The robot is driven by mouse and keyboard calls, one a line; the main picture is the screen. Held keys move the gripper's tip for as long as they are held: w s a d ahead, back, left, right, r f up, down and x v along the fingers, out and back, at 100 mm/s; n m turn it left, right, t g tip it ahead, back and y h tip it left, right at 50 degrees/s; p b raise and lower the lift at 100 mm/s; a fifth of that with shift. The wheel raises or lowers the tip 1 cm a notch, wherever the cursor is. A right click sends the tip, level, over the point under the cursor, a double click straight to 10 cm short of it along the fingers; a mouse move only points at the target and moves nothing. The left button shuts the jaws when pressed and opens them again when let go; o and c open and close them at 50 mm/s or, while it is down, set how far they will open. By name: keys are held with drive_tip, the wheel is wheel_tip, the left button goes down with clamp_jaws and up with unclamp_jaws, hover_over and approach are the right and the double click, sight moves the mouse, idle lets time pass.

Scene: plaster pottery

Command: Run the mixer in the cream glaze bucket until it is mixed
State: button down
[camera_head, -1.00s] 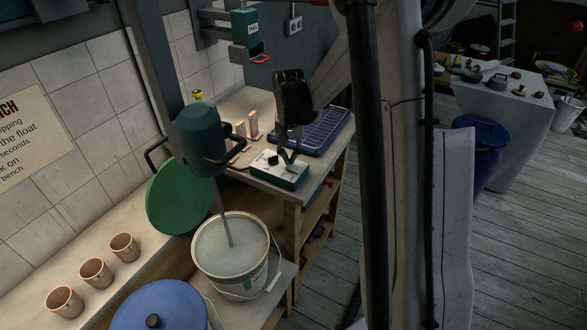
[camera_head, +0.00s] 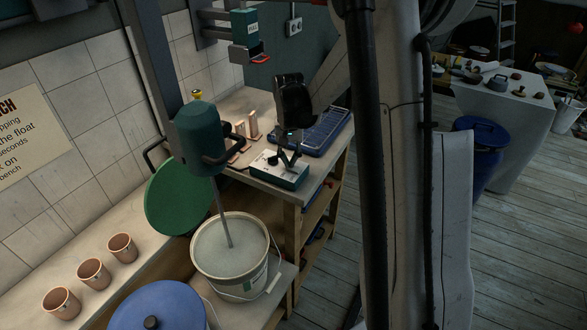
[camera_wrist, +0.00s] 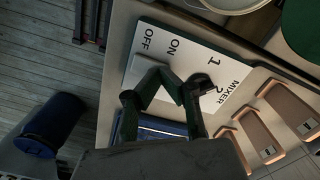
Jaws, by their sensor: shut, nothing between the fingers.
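The cream glaze bucket (camera_head: 245,285) stands below the bench in the head view, open, with pale glaze inside. The green mixer (camera_head: 197,138) hangs above it, its shaft reaching down into the glaze. The mixer's control box (camera_head: 283,176) sits on the bench and also shows in the wrist view (camera_wrist: 217,72), labelled ON, OFF, 1, 2 and MIXER. My gripper (camera_head: 288,157) is shut and empty, low over the box. In the wrist view my gripper's fingertips (camera_wrist: 165,82) come together near ON and OFF. They hide part of the panel, and I cannot tell the switch position or whether they touch it.
A green round lid (camera_head: 180,197) leans behind the bucket. A blue lid (camera_head: 160,305) is at the front. Several terracotta cups (camera_head: 93,271) stand at left. A blue tray (camera_head: 322,132) and upright tiles (camera_head: 253,124) are near the box.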

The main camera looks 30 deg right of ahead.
drive_tip(key=shift+f, duration=0.2)
drive_tip(key=shift+r+p, duration=1.5)
drive_tip(key=shift+r, duration=2)
drive_tip(key=shift+r, duration=0.1)
drive_tip(key=s+a+r+n+t+b, duration=0.2)
drive_tip(key=s+a+r+n+t, duration=0.1)
drive_tip(key=s+a+r, duration=0.75)
drive_tip(key=s+a+f+n+t+b, duration=0.1)
drive_tip(key=s+a+t, duration=0.1)
drive_tip(key=s, duration=0.5)
drive_tip(key=s+a+n+t+b, duration=0.1)
drive_tip(key=s+a+n+t, duration=0.1)
drive_tip(key=s+a, duration=0.3)
drive_tip(key=shift+s+f, duration=0.4)
drive_tip(key=shift+s, duration=0.55)
